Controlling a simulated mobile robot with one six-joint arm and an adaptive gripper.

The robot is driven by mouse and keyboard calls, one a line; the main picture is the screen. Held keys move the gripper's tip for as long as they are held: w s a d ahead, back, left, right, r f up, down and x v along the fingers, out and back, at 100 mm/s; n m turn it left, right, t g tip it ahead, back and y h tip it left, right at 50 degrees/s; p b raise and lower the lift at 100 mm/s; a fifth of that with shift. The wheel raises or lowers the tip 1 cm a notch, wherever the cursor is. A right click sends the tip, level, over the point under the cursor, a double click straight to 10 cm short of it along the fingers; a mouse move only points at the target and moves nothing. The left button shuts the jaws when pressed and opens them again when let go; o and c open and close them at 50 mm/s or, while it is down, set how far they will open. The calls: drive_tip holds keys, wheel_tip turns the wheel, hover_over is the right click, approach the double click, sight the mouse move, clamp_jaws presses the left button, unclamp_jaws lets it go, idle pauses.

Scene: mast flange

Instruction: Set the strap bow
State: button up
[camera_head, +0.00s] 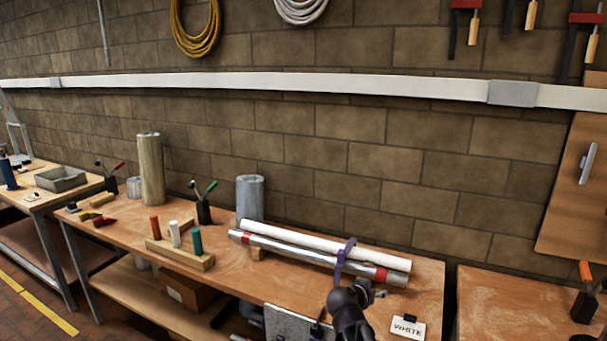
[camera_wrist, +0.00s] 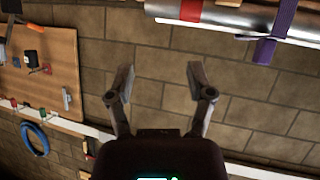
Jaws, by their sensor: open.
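A purple strap (camera_head: 342,262) goes around a white tube (camera_head: 300,239) and a silver tube with red bands (camera_head: 280,249), which lie side by side on the bench. In the wrist view the strap (camera_wrist: 284,18) crosses the silver tube (camera_wrist: 232,13) at the top right, with a purple knot or bow (camera_wrist: 265,47) at the tube's edge. My gripper (camera_wrist: 160,76) is open and empty, its two fingers well apart, to the left of the bow in that view. In the head view my dark arm end stands in front of the strap and hides part of the bench.
A white card reading "WHITE" (camera_head: 408,327) is at the bench's front right. A wooden block with coloured pegs (camera_head: 181,254), a grey cylinder (camera_head: 250,198) and a tool cup (camera_head: 204,211) stand to the left. A brick wall (camera_head: 330,140) rises behind.

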drive_tip(key=s+a+f+n+g+y, duration=0.1)
drive_tip(key=s+f+n+g+y, duration=0.2)
drive_tip(key=s, duration=0.5)
drive_tip(key=s+a+f+n+g+y, duration=0.1)
drive_tip(key=s+f+n+g+y, duration=0.1)
drive_tip(key=s+f+g+y, duration=0.3)
drive_tip(key=s+f+g+p, duration=0.1)
drive_tip(key=s, duration=0.2)
drive_tip(key=shift+s+a+f+n+g, duration=0.15)
drive_tip(key=shift+s+a+n+g, duration=0.15)
drive_tip(key=shift+s+a+n, duration=0.1)
